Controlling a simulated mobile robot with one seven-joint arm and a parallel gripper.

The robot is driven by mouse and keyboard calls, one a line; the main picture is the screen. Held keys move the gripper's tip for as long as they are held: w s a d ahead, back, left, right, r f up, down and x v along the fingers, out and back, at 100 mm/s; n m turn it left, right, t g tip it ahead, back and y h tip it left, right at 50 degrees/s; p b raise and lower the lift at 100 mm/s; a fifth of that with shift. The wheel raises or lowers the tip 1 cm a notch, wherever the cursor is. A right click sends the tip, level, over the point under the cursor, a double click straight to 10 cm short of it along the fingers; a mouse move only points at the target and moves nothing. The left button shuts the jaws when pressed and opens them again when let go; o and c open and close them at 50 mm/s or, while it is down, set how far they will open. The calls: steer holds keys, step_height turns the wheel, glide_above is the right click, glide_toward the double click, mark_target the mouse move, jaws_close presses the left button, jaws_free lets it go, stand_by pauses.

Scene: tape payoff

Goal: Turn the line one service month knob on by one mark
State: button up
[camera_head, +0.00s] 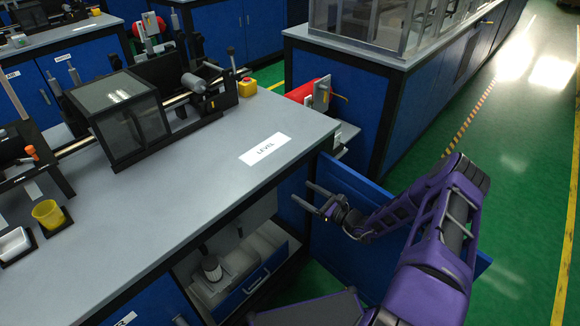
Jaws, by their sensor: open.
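I cannot make out for certain which part is the line one service month knob. A small upright cylinder with a dark body and a pale lower band (211,268) stands inside the open cabinet under the grey bench; I cannot read any marks on it. My gripper (302,192) is open and empty. It is outside the cabinet, right of its opening, in front of the blue door (345,248), with its fingers pointing left. It is well to the right of and higher in the picture than the cylinder, and touches nothing that I can see.
The blue door stands swung open to the right, close to my arm. The bench top (190,200) carries a label reading LEVEL (265,149), a clear-sided box (130,120), a yellow cup (48,214) and a yellow-red button box (247,87). Green floor (500,120) is free at right.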

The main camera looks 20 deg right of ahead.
steer(key=shift+w+d+b+x, duration=0.15)
steer(key=shift+b+x, duration=0.25)
steer(key=shift+x, duration=2.5)
steer(key=shift+w+d+b+x, duration=0.15)
steer(key=shift+b+x, duration=0.2)
steer(key=shift+x, duration=2.55)
steer(key=shift+d+b+x, duration=0.15)
steer(key=shift+b+x, duration=0.25)
steer(key=shift+x, duration=2.45)
steer(key=shift+f, duration=0.1)
steer(key=shift+c, duration=0.3)
jaws_close()
